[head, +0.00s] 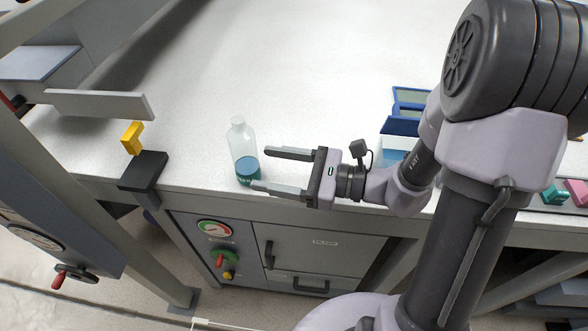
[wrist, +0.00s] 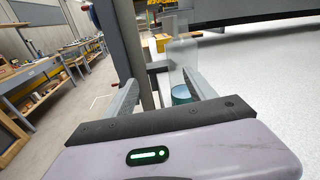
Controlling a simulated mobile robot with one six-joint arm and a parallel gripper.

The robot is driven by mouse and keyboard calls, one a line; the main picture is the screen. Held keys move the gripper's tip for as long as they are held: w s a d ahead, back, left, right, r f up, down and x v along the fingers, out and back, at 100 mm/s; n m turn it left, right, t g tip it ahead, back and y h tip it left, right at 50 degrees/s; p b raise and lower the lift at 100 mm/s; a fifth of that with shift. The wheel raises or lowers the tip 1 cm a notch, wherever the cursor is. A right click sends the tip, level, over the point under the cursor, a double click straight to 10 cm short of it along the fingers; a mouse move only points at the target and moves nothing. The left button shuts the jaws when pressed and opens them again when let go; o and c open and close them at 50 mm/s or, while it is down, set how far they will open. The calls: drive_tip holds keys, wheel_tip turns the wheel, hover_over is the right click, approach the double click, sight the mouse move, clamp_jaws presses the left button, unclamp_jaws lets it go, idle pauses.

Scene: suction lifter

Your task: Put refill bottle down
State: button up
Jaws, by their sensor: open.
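The refill bottle (head: 243,143) is clear with a teal lower part. It stands upright on the pale speckled worktop near the front edge. My gripper (head: 259,170) is open, with its two fingers pointing left toward the bottle. In the head view the nearer fingertip overlaps the bottle's base and the farther finger ends just right of it.
A yellow block-like part (head: 132,138) and a black bracket (head: 145,171) are at the left edge, by a grey post. A blue-framed item (head: 404,124) lies behind my arm. Grey cabinets with a gauge (head: 214,229) are below. The worktop behind the bottle is clear.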

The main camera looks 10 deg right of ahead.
drive_tip(key=s+a+n+g+h, duration=0.3)
drive_tip(key=s+n+g+h, duration=0.45)
drive_tip(key=s+n, duration=0.65)
drive_tip(key=d+r+n+t+h, duration=0.4)
drive_tip(key=d+r+t+h, duration=0.1)
drive_tip(key=d, duration=0.3)
drive_tip(key=shift+w+r+h, duration=0.15)
drive_tip(key=shift+w+h, duration=0.1)
drive_tip(key=shift+h, duration=0.3)
drive_tip(key=shift+d+t, duration=0.1)
drive_tip(key=shift+t, duration=0.15)
